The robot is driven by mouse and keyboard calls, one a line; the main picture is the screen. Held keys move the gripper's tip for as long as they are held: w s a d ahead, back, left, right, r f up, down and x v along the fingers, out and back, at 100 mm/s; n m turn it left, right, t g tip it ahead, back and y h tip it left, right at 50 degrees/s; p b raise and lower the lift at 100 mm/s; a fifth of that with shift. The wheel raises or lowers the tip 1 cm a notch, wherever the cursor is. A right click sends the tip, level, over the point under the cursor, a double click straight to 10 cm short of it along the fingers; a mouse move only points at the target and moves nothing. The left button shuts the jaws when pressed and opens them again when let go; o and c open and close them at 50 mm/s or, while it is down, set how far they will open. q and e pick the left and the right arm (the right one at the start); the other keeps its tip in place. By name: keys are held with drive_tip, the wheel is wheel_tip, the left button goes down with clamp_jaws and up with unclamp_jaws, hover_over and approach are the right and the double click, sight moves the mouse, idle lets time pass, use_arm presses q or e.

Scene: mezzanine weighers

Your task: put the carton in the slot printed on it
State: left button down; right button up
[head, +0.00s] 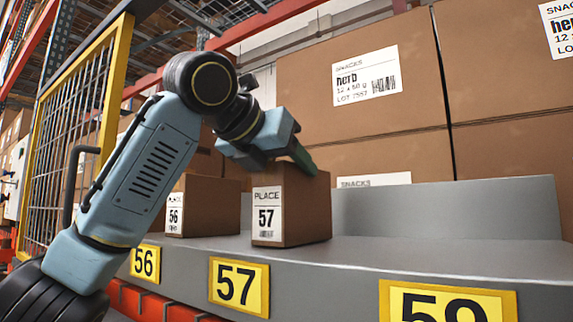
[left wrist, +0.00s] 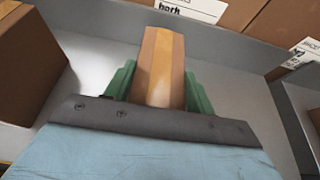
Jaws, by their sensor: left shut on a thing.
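A brown carton (head: 312,215) with a white label reading "PLACE 57" is at the grey shelf (head: 420,255), behind the yellow plate "57" (head: 239,286). It looks upright, its base at or very close to the shelf; I cannot tell if it bears weight there. My left gripper (head: 301,158) comes from above and is shut on the carton's top part. In the left wrist view the carton's top (left wrist: 162,60) lies between the green fingers. The carton's far side is hidden. My right gripper is not in view.
A similar carton marked "56" (head: 215,205) stands to the left behind the plate "56" (head: 145,263). A plate partly cut off (head: 447,302) is at right, with bare shelf behind it. Large stacked boxes (head: 375,85) rise behind. A yellow mesh guard (head: 75,125) is at left.

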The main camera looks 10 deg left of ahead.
use_arm(q)
drive_tip(key=shift+s+r, duration=0.15)
drive_tip(key=shift+s, duration=0.05)
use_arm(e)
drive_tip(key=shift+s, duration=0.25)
use_arm(q)
drive_tip(key=shift+f, duration=0.2)
drive_tip(key=c, duration=0.5)
unclamp_jaws()
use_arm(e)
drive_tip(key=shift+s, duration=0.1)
use_arm(q)
drive_tip(key=shift+r, duration=0.1)
drive_tip(key=shift+s+r, duration=0.15)
drive_tip(key=b+v, duration=0.2)
drive_tip(key=v, duration=0.9)
drive_tip(key=shift+s+a+b, duration=0.2)
drive_tip(key=shift+s+b, duration=0.05)
drive_tip(key=shift+b, duration=0.1)
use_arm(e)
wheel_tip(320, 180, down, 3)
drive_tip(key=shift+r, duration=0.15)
